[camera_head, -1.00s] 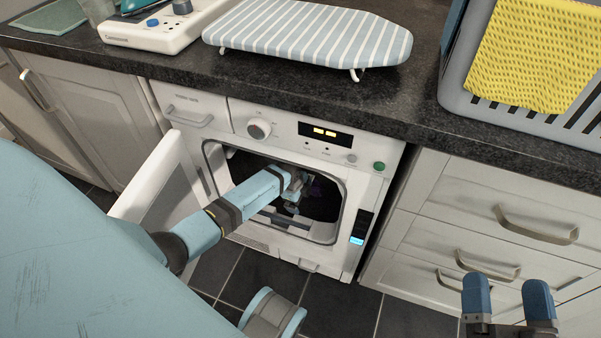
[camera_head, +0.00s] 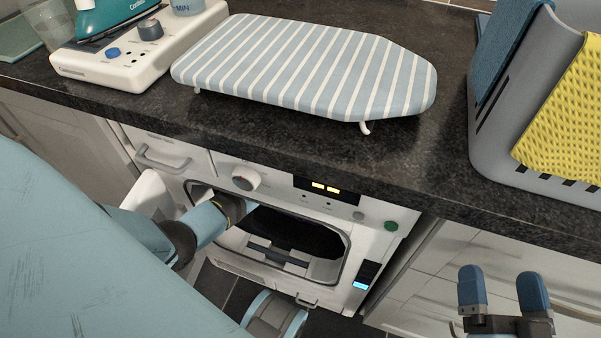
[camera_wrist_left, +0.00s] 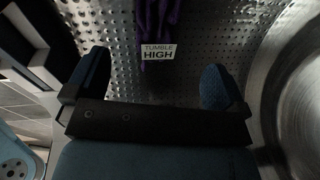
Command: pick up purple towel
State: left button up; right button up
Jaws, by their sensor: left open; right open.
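In the left wrist view the purple towel (camera_wrist_left: 158,18) hangs or lies against the perforated drum wall, at the top of the picture. A white label reading "TUMBLE HIGH" (camera_wrist_left: 158,52) is on it. My left gripper (camera_wrist_left: 155,85) is open and empty inside the drum, with the towel beyond its fingertips, roughly midway between them. In the head view my left arm reaches toward the washer-dryer (camera_head: 375,228) opening; the left gripper and towel are hidden there. My right gripper (camera_head: 503,290) is open and empty, in front of the drawers at the lower right.
The machine's door (camera_head: 150,192) stands open at left. Above, the dark counter (camera_head: 420,150) holds a striped ironing board (camera_head: 300,65), an iron (camera_head: 115,12) on its base, and a grey basket (camera_head: 490,150) with a yellow cloth (camera_head: 570,120) and a blue cloth (camera_head: 505,45).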

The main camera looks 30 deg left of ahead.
pick_arm(q)
jog(key=f+b, duration=0.1)
jog(key=f, duration=0.1)
jog(key=f+b, duration=0.1)
jog(key=f, duration=0.3)
jog(key=shift+w+d+f+b, duration=0.2)
jog(key=shift+w+d+b, duration=0.1)
jog(key=shift+w+b, duration=0.1)
pick_arm(e)
notch_tip(320, 180, down, 5)
jog(key=shift+w+a+n+g, duration=0.15)
jog(key=shift+n+g, duration=0.15)
jog(key=shift+g, duration=0.7)
pick_arm(q)
notch_tip(320, 180, down, 4)
jog(key=b, duration=0.3)
jog(key=shift+w+d+f, duration=0.15)
jog(key=shift+f, duration=0.05)
jog(key=shift+f+b, duration=0.35)
jog(key=shift+b, duration=0.05)
pick_arm(e)
jog(key=f, duration=0.2)
jog(key=f+n, duration=0.1)
jog(key=shift+w+f+g, duration=0.25)
jog(key=shift+g, duration=0.15)
pick_arm(q)
jog(key=c, duration=1)
jog(key=shift+r, duration=0.1)
jog(key=shift+c, duration=0.2)
